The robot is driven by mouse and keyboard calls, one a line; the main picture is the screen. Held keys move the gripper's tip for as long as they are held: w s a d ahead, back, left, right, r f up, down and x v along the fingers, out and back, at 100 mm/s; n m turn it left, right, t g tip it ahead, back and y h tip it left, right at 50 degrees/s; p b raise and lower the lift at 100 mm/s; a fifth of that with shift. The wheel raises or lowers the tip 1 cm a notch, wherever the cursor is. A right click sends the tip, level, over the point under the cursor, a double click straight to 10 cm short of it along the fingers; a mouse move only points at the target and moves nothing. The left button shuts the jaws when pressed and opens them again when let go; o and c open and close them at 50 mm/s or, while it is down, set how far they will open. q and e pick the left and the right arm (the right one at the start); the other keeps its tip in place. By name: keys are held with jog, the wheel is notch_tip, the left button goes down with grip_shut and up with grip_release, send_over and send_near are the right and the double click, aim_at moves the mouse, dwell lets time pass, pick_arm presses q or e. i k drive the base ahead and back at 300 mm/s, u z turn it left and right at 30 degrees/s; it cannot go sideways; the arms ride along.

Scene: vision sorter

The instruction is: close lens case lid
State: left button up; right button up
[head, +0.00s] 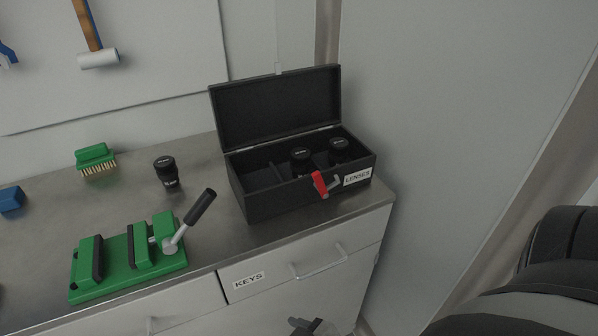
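The black lens case (262,205) stands at the right end of the metal worktop, with a LENSES label on its front. Its lid (276,108) is open and stands nearly upright at the back. Two black lenses, a left one (301,158) and a right one (339,150), stand in its compartments; the left compartment looks empty. A red latch lever (319,183) with a grey metal part sits on the case front. A dark piece that looks like my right gripper (306,326) shows at the bottom edge, well below the case; its fingers are mostly cut off. My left gripper is not in view.
Another black lens (168,172) stands on the worktop left of the case. A green vise (135,260) with a black-handled lever is in front of it. A green brush (95,158) and a blue block (11,198) lie farther left. A drawer labelled KEYS (310,256) is below.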

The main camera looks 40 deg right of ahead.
aim_at(249, 112)
jog(key=u, duration=0.05)
jog(key=k, duration=0.95)
jog(key=z, duration=1.1)
jog(key=i, duration=1)
jog(key=u, duration=0.4)
